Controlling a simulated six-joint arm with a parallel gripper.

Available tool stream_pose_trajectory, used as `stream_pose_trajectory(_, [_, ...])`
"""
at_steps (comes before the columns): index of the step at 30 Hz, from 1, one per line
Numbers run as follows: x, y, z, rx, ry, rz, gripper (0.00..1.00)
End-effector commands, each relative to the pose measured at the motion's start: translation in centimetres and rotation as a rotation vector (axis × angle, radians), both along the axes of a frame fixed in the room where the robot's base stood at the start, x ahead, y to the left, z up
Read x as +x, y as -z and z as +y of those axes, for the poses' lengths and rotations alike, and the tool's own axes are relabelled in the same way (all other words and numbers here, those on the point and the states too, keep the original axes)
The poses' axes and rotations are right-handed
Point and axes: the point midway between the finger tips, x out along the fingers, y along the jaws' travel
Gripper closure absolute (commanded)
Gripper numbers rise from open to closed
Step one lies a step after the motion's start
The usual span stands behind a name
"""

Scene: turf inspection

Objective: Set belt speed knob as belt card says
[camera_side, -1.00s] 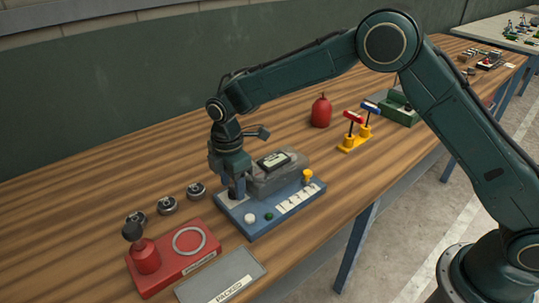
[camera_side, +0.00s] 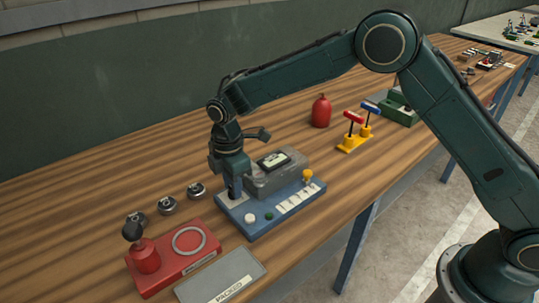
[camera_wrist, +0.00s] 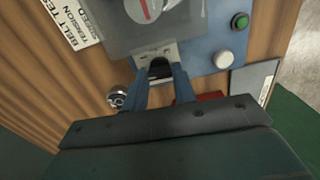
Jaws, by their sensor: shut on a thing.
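My gripper (camera_side: 234,190) points down over the left end of a blue panel (camera_side: 257,233). In the wrist view my gripper (camera_wrist: 160,82) has its two blue fingers closed on a dark knob (camera_wrist: 160,68) in front of a small light scale plate (camera_wrist: 168,50). The knob's pointer and setting cannot be read. The belt card (camera_wrist: 70,22) lies on the wood at upper left of the wrist view; "BELT TE...", "TENSION" and "SPEED" show, the rest is cut off. A grey box with a dial (camera_wrist: 150,8) and red needle stands beside the knob.
The panel has a white button (camera_side: 250,218), a green button (camera_side: 268,216) and a yellow knob (camera_side: 308,175). A red base with a lever (camera_side: 147,258), a grey "PACKED" plate (camera_side: 225,268) and round metal parts (camera_side: 167,205) are nearby. A red bottle (camera_side: 321,111) stands behind.

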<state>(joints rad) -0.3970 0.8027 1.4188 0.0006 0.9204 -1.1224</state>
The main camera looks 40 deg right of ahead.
Motion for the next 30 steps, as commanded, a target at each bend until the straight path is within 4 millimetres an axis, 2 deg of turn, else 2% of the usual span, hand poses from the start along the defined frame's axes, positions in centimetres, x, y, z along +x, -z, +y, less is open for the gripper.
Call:
stream_pose_trajectory(11, [0.0, -0.04, 0.03, 0.001, 0.234, 0.0, 0.96])
stream_pose_trajectory(30, [0.02, -0.07, 0.04, 0.001, 0.835, 0.0, 0.96])
